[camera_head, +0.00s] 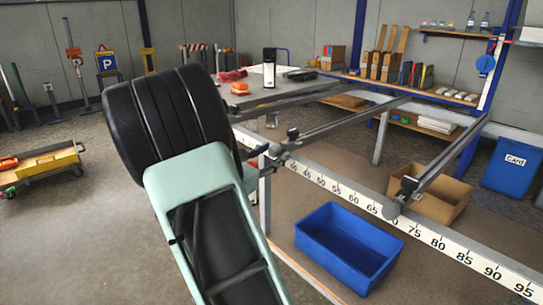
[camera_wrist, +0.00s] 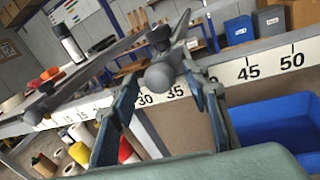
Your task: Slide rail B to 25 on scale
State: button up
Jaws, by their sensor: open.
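A white scale bar (camera_head: 450,247) with black numbers runs along the front edge of the frame; it also shows in the wrist view (camera_wrist: 265,66). The same rail seems to be the middle one (camera_head: 350,122) in the head view. I can read no letter on it. My gripper (camera_wrist: 159,66) is open, one finger either side of the knob; contact is unclear. The 40 mark is hidden by a finger.
Another rail (camera_head: 440,160) ends near 70, and one more (camera_wrist: 70,85) lies to the left in the wrist view. A blue bin (camera_head: 350,245) and a cardboard box (camera_head: 440,190) stand below the scale. A workbench with boxes is behind.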

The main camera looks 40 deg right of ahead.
jog(key=shift+c, duration=0.2)
grip_shut()
